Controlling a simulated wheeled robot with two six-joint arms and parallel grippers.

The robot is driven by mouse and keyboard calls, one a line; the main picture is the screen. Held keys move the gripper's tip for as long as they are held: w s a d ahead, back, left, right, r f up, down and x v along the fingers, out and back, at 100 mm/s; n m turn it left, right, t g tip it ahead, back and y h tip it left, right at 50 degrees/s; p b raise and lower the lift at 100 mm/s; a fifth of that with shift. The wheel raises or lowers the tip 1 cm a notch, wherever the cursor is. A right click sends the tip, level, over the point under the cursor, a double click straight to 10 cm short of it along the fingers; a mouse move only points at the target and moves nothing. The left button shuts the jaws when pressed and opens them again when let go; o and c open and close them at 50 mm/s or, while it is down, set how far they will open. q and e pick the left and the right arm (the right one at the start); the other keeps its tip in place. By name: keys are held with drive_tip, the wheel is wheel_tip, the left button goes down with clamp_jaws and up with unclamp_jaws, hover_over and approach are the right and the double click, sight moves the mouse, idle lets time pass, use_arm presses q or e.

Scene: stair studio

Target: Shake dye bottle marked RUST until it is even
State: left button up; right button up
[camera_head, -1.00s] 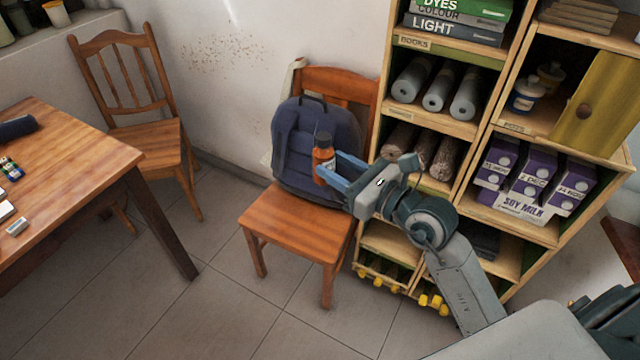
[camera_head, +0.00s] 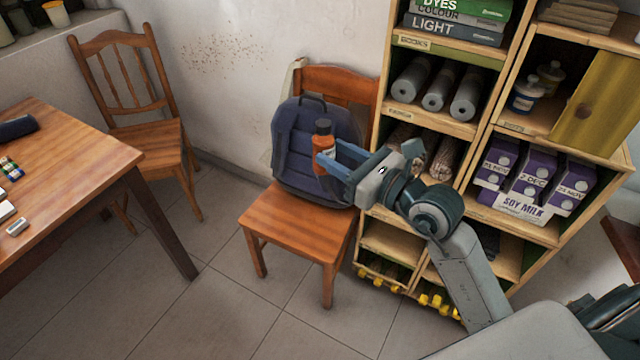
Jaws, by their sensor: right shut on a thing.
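An orange-brown dye bottle (camera_head: 323,139) with a black cap is held upright in the air, in front of the backpack in the picture. Its label is too small to read. My right gripper (camera_head: 328,157) has its blue fingers shut on the bottle's body. The right arm comes in from the lower right, in front of the shelf unit. My left gripper is not in view.
A dark blue backpack (camera_head: 297,157) rests on a wooden chair (camera_head: 290,222) behind the bottle. A shelf unit (camera_head: 470,207) with books, rolls and soy milk cartons (camera_head: 520,208) stands to the right. A wooden table (camera_head: 80,165) is at left. The floor between is clear.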

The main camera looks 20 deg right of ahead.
sight(330, 133)
wheel_tip(330, 133, up, 4)
wheel_tip(330, 133, down, 14)
wheel_tip(330, 133, up, 14)
drive_tip(key=shift+r, duration=0.1)
drive_tip(key=shift+f, duration=7.2)
